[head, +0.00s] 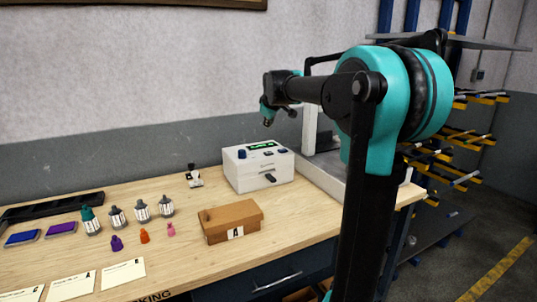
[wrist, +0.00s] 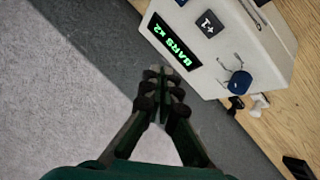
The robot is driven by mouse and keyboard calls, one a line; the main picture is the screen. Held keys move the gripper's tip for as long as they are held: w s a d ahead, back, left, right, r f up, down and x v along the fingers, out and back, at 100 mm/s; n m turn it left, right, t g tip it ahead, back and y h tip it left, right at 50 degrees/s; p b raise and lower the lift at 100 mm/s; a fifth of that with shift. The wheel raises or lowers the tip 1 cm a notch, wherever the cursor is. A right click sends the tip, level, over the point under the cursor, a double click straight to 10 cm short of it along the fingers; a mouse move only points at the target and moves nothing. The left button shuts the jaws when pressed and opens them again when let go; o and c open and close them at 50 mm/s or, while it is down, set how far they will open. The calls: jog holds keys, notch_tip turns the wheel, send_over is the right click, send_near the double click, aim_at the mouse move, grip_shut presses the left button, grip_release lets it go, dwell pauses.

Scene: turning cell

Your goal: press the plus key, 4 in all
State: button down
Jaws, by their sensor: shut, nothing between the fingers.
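The white machine (head: 252,178) stands on the bench near the wall. Its lit green display (wrist: 175,40) appears to read "BARS x2" in the wrist view. The dark plus key (wrist: 209,23), marked "+1", sits beside the display on the machine's top. A blue knob (wrist: 238,82) is on the same face. My gripper (head: 267,122) hangs above the machine, apart from it. In the wrist view its fingertips (wrist: 160,73) are together and empty, just off the machine's edge by the display. The plus key is clear of the fingers.
A brown cardboard box (head: 230,220) stands in front of the machine. Several bottles (head: 141,210), small coloured figures (head: 145,236) and cards (head: 123,273) lie to the left. A small stamp-like item (head: 193,176) stands left of the machine. The wall is close behind.

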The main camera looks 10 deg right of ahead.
aim_at(269, 153)
jog(key=shift+f, duration=0.1)
jog(key=shift+f, duration=4.3)
jog(key=shift+f, duration=0.15)
jog(key=shift+f, duration=0.25)
jog(key=shift+f, duration=0.45)
jog(key=shift+r, duration=0.85)
jog(key=shift+r, duration=0.1)
jog(key=shift+r, duration=2.4)
